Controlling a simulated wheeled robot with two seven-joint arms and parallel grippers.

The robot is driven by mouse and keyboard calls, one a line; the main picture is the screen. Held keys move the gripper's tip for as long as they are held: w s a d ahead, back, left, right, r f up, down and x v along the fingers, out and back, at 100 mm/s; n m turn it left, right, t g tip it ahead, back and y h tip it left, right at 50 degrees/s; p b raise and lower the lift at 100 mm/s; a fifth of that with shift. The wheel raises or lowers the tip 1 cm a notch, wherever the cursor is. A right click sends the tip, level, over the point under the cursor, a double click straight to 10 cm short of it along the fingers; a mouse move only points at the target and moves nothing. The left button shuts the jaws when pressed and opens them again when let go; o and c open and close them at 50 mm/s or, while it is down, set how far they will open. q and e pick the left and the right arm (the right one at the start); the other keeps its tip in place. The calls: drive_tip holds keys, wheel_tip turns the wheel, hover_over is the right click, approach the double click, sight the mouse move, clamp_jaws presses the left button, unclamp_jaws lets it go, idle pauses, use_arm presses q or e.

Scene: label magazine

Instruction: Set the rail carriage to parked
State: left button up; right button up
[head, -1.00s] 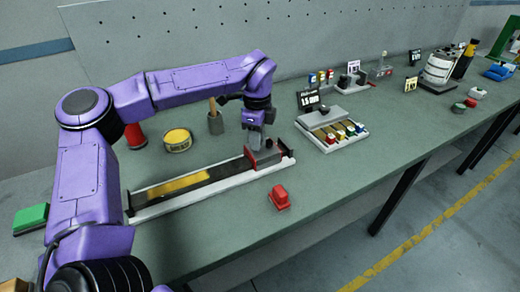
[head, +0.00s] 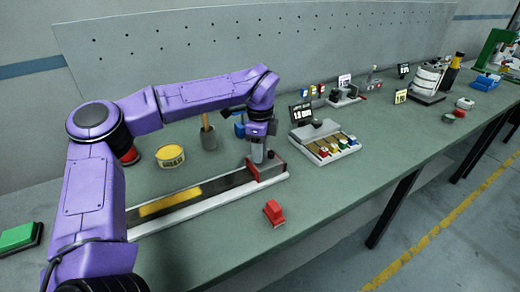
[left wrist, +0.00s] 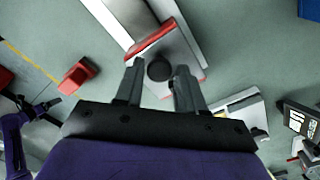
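The rail carriage (head: 268,172) is a grey block with a red edge at the right end of a long dark rail (head: 222,186). A yellow stretch (head: 170,202) marks the rail further left. My left gripper (head: 260,158) points down over the carriage. In the left wrist view its fingers (left wrist: 158,76) stand apart on either side of the carriage's round dark knob (left wrist: 159,68), with gaps showing. A purple arm, apparently my right, shows at the lower left of the wrist view; its gripper is too small to judge.
A red block (head: 273,212) lies in front of the rail. A yellow tin (head: 170,156) and a grey pot with a handle (head: 208,138) stand behind it. A tray of coloured pieces (head: 325,147) stands to the right. The bench front right of the red block is clear.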

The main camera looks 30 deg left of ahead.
use_arm(q)
wheel_tip(320, 180, up, 11)
drive_tip(key=b, duration=0.1)
drive_tip(key=shift+f, duration=0.2)
idle(0.4)
